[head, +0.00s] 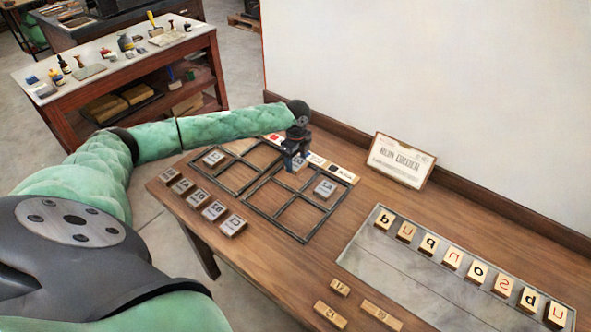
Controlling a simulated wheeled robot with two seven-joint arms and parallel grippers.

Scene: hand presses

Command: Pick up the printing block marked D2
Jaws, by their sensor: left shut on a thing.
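My left gripper (293,158) reaches over the black frames on the wooden table and points down. It is shut on a small grey block (298,165), mostly hidden by the fingers; I cannot read its mark. The block is at the upper part of the right-hand frame (274,208); I cannot tell whether it touches the table. Other grey blocks lie in the frames, one at the upper left (214,157) and one at the right (325,188). A row of several grey blocks (213,210) lies along the table's left edge. Their marks are too small to read surely. My right gripper is not in view.
A grey tray (375,262) at the right holds a row of several wooden letter blocks (453,259). A few loose wooden blocks (330,314) lie at the front. A sign card (400,161) stands by the white wall. Bare wood (300,262) lies between frames and tray.

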